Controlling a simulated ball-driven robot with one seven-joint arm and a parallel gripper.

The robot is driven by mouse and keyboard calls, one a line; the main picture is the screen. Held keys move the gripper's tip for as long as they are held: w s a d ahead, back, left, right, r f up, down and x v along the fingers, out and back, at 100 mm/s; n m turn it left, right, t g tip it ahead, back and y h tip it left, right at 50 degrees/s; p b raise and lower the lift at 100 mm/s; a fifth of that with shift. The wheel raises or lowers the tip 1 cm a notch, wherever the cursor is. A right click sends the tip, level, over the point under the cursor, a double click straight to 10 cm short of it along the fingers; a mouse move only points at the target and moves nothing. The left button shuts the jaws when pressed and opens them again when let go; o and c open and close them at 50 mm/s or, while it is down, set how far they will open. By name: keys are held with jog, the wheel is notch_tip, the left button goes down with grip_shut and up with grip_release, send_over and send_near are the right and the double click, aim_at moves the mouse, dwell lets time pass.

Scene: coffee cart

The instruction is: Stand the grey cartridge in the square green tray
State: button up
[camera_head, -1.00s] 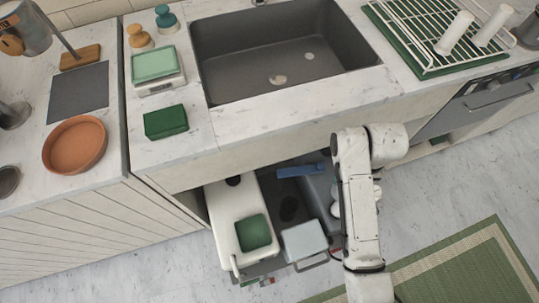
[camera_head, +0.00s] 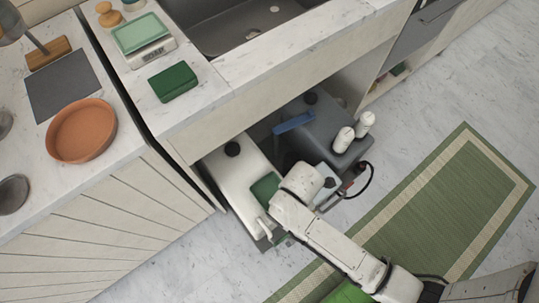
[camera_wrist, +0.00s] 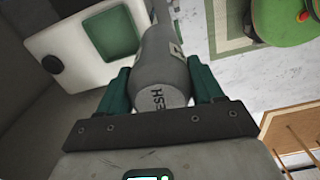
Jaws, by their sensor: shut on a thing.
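The grey cartridge (camera_wrist: 166,65) is a cylinder with dark lettering on its near end. It sits between the two teal fingers of my gripper (camera_wrist: 160,78) in the wrist view, and the gripper is shut on it. The square green tray (camera_wrist: 113,31) lies on a white box, beyond and left of the cartridge in the wrist view. The tray looks empty where it shows. In the head view the tray (camera_head: 264,187) is partly covered by my arm. The gripper and cartridge are hidden there beneath my wrist.
A blue bar (camera_head: 294,122) lies near the tank.

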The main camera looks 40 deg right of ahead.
jog(key=w+d+f+n+b, duration=0.1)
jog(key=w+f+b, duration=0.3)
jog(key=w+f, duration=0.8)
jog(key=shift+w+f, duration=0.3)
jog(key=shift+f, duration=0.55)
jog(key=shift+f, duration=0.15)
jog(key=o, duration=1.3)
